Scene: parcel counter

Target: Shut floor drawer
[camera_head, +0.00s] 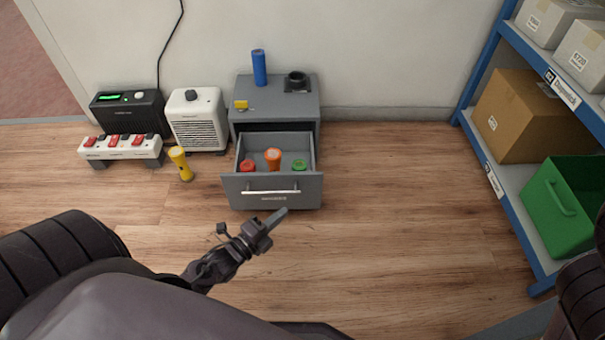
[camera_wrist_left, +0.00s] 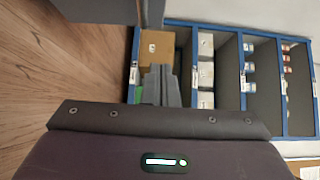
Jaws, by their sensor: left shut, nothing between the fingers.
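The grey floor drawer (camera_head: 272,199) is pulled out of its small grey cabinet (camera_head: 313,107) by the back wall. It has a pale bar handle on its front. Inside lie a red item (camera_head: 248,165), an orange item (camera_head: 273,157) and a green item (camera_head: 300,165). My left gripper (camera_head: 279,215) is shut and empty, near the lower edge of the drawer front in the head view; I cannot tell whether it touches. Its closed fingers also show in the left wrist view (camera_wrist_left: 160,82). My right gripper is not in view.
A blue shelf rack (camera_head: 520,210) stands right. Floor between is clear.

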